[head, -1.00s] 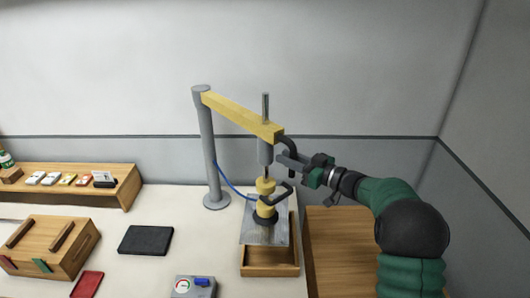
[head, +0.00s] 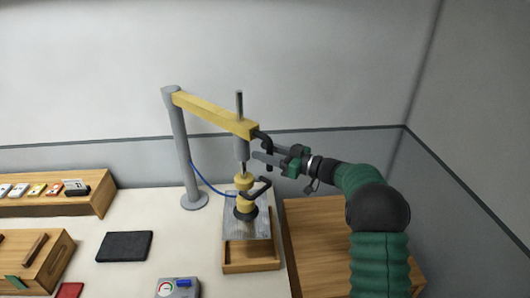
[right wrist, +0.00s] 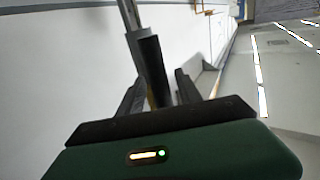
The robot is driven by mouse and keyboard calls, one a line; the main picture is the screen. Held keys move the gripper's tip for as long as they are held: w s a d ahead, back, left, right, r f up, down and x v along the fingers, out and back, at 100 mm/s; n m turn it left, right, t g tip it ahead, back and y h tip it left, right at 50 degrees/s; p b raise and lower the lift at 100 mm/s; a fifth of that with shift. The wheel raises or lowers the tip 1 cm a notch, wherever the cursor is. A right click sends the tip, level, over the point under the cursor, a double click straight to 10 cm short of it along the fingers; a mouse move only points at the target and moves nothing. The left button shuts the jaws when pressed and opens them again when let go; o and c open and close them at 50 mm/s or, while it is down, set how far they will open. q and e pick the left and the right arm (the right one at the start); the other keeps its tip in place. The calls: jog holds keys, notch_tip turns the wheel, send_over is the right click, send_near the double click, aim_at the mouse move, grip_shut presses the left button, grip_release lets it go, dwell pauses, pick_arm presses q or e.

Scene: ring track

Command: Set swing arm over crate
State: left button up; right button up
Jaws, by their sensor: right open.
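The swing arm (head: 213,112) is a yellow beam on a grey post (head: 181,150). A grey cylinder (head: 241,149) with an upright rod hangs at its free end, and a black handle (head: 262,138) curves from that end. The wooden crate (head: 252,267) stands below with a metal plate on top. The cylinder hangs above the yellow fitting (head: 244,183) on this plate. My right gripper (head: 262,157) is open beside the handle. In the right wrist view a dark bar (right wrist: 152,72) shows between its fingers (right wrist: 158,92); contact is unclear. My left gripper is out of view.
A blue hose (head: 205,181) runs from the post to the fitting. A gauge box (head: 178,288) and a black pad (head: 124,246) lie on the white table. Wooden boxes are at left. A lower wooden surface (head: 315,235) lies right of the crate.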

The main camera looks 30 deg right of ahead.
jog(key=b+v, duration=0.5)
jog(key=v, duration=1.2)
jog(key=shift+b, duration=0.35)
